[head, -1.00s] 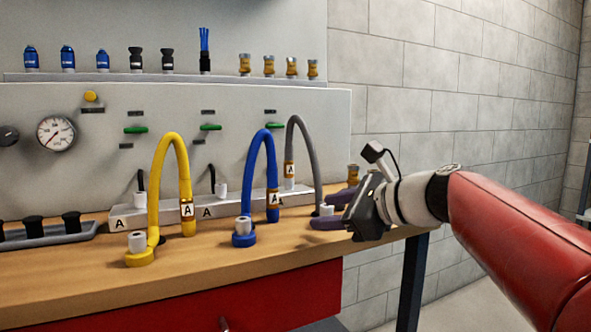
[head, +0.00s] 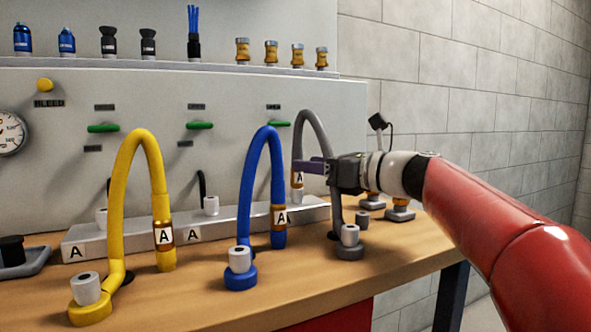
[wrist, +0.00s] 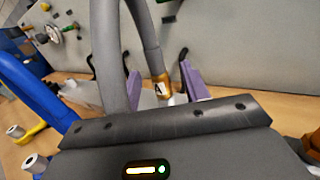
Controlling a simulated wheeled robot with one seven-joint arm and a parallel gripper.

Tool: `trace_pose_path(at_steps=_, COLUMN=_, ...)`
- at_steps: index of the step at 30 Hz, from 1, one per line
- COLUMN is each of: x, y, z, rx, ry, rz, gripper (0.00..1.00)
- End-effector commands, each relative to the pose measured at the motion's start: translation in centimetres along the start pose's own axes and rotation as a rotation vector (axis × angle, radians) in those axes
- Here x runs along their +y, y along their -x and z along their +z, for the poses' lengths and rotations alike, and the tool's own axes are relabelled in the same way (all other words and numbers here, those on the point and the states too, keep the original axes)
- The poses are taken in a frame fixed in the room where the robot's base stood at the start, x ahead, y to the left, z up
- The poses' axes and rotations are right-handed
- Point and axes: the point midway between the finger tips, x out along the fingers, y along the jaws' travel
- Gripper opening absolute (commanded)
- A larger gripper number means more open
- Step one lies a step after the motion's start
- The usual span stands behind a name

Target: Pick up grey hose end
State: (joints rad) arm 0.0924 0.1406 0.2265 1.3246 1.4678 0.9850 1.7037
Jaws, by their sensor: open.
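The grey hose (head: 318,125) arches up from a round grey base (head: 348,252) on the bench. Its free end (head: 297,185) hangs down with a brass collar and an "A" label. My gripper (head: 310,166) is at the height of this end, its purple fingers level with the collar. In the wrist view the grey hose end (wrist: 162,86) lies between the two open purple fingers (wrist: 165,86), with a gap visible on the left. The hose's other leg (wrist: 108,50) passes just left of the left finger, close to the camera.
A blue hose (head: 260,150) and a yellow hose (head: 130,150) arch to the left, with similar labelled ends. A grey rail (head: 225,230) runs along the panel's foot. Small fittings (head: 400,211) stand right of the grey base. Several brass connectors (head: 271,52) sit on the shelf above.

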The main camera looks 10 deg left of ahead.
Motion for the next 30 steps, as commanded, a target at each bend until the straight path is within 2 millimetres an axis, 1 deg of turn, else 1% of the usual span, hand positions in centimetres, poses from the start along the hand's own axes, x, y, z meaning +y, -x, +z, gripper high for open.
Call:
trace_pose_path(at_steps=9, x=0.4, y=-4.5, z=0.1, rx=0.001, ry=0.0, rz=0.004, gripper=0.46)
trace_pose_path(at_steps=12, x=0.4, y=-5.5, z=0.1, rx=0.001, ry=0.001, rz=0.001, gripper=0.46)
trace_pose_path(at_steps=15, x=0.4, y=-5.8, z=0.1, rx=0.001, ry=0.001, rz=0.0, gripper=0.46)
trace_pose_path(at_steps=20, x=0.4, y=-5.8, z=0.1, rx=0.001, ry=0.002, rz=-0.001, gripper=0.46)
trace_pose_path(at_steps=23, x=0.4, y=-5.8, z=0.1, rx=0.001, ry=0.002, rz=-0.001, gripper=0.35)
trace_pose_path(at_steps=30, x=0.4, y=-5.8, z=0.1, rx=0.001, ry=0.002, rz=-0.001, gripper=0.04)
